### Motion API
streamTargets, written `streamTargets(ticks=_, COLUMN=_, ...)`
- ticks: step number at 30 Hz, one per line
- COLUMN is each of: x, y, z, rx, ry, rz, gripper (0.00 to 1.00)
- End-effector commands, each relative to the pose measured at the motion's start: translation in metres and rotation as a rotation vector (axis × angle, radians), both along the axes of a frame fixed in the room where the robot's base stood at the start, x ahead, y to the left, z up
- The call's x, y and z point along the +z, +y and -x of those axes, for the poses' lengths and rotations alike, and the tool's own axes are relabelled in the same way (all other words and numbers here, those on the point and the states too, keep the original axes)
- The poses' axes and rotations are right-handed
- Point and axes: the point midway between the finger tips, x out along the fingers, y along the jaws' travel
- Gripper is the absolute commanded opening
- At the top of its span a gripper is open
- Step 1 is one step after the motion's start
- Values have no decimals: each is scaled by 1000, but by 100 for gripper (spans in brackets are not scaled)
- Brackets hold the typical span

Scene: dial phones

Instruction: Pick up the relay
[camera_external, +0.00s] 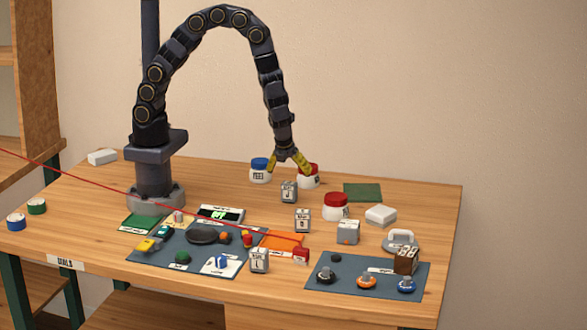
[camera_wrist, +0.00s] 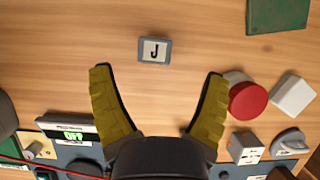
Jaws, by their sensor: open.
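No object carries a readable relay name. Several small grey boxes with letter labels are on the table, and I cannot tell which is the relay. One marked J (camera_external: 289,191) stands upright below my gripper (camera_external: 289,168); it also shows in the wrist view (camera_wrist: 154,50), just beyond and between the fingertips. A second box (camera_external: 303,220) stands in front of it, and a third (camera_external: 259,260) is at the edge of the blue mat. My gripper is open and empty above the table, its yellow fingers (camera_wrist: 158,72) spread apart, touching nothing visible.
A blue-lidded jar (camera_external: 260,171) and a red-lidded jar (camera_external: 309,177) stand close to my gripper. Another red-lidded jar (camera_external: 336,206) and a white box (camera_external: 381,215) stand to the right. A green board (camera_external: 363,192) lies behind them. Two blue mats with parts fill the front.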

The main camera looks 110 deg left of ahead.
Motion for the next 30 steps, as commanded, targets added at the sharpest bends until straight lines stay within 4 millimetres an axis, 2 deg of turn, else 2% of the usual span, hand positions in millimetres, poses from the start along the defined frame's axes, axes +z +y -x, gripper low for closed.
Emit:
streamTargets(ticks=22, x=-71, y=26, z=7, rx=-27, ry=14, rz=5, gripper=77)
streamTargets(ticks=30, x=-78, y=29, z=6, rx=-25, ry=11, rz=6, gripper=77)
